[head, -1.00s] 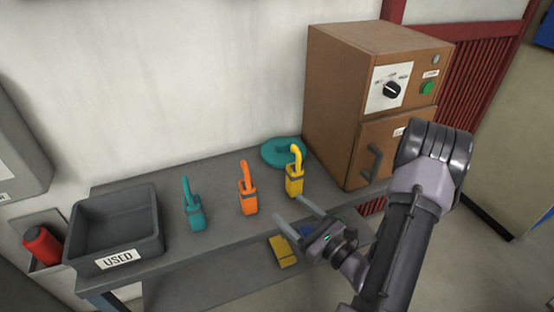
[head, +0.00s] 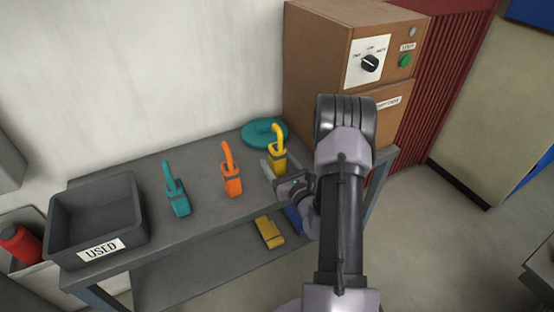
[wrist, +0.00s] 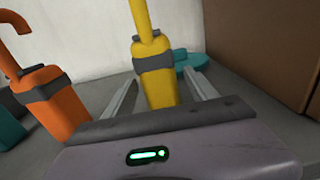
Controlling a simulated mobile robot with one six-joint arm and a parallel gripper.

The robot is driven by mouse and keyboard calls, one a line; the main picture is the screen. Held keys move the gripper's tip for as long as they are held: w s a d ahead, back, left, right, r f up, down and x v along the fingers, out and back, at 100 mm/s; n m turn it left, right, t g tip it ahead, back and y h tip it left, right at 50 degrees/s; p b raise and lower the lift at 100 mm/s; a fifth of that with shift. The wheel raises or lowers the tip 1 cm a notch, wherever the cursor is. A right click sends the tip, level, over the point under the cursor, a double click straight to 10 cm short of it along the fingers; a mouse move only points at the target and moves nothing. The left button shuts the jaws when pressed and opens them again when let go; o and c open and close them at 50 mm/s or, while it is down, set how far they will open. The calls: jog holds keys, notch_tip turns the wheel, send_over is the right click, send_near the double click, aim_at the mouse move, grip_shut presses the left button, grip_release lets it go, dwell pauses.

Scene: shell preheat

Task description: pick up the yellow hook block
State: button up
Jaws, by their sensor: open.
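The yellow hook block (head: 278,160) stands upright on the grey bench near its right end, with a dark band around its body and its hook upward. In the wrist view the yellow hook block (wrist: 155,75) stands between the two fingers of my gripper (wrist: 160,92). The fingers are open, one on each side, with a gap visible to the right of the block. In the head view my gripper (head: 278,170) is at the block's front, partly hidden by my own arm. The block's lower part is hidden behind my gripper's body in the wrist view.
An orange hook block (head: 231,178) and a teal hook block (head: 177,195) stand to the left. A teal round item (head: 262,131) lies behind the yellow block. A brown oven (head: 318,60) stands at the right. A grey USED bin (head: 127,242) sits at the bench's left end.

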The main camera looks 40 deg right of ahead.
jog(key=shift+w+d, duration=0.15)
jog(key=shift+w, duration=0.25)
grip_shut()
